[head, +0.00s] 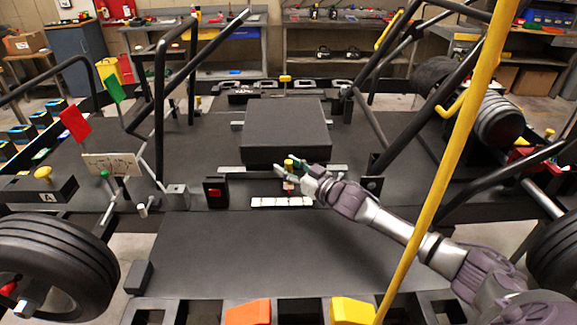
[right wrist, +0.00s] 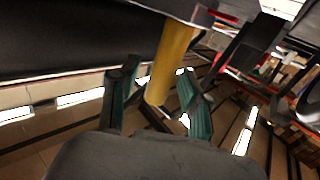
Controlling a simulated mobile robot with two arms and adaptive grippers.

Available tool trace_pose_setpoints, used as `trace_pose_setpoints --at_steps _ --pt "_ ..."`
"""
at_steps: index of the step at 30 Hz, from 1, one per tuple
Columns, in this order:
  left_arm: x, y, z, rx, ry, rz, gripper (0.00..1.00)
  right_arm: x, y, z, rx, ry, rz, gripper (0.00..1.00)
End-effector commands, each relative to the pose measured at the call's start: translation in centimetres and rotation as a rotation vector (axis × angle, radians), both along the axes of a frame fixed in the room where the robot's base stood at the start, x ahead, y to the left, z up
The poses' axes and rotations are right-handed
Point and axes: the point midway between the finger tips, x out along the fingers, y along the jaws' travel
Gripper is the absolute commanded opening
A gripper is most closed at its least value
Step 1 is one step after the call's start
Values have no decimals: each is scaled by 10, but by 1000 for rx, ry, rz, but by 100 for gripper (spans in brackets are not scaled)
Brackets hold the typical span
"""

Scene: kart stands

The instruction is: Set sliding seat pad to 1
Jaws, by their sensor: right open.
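The sliding seat pad (head: 285,130) is a dark, thick block in the middle of the kart floor. A small upright post with a yellow top (head: 289,163) stands at its front edge. A white marked strip (head: 282,201) lies in front of it; its marks are too small to read. My right gripper (head: 287,178) is open at the post, its fingers around or beside it. In the right wrist view the yellow post (right wrist: 170,62) shows between the fingers of the gripper (right wrist: 160,100); I cannot tell whether they touch it. My left gripper is not in view.
A box with a red switch (head: 215,193) stands left of the strip. Black frame bars (head: 160,100) rise at left and right. A yellow pole (head: 455,150) crosses the right side, near my right arm. Orange (head: 248,313) and yellow (head: 352,311) pedals are at the front.

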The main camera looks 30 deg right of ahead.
Motion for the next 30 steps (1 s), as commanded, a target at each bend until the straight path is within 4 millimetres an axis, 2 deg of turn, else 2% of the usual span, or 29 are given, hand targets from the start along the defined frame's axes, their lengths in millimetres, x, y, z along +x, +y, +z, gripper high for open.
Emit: trace_pose_setpoints --at_steps 7,15,16,26,30 --pt "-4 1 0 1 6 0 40 1 0 0 0 0 0 48" --pt "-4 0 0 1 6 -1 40 0 0 0 -1 0 0 3" --pt "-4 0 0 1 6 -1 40 0 0 0 -1 0 0 0" --pt "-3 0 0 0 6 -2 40 0 -2 0 -1 1 0 0" --pt "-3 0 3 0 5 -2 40 -7 -18 0 -5 2 -3 0"
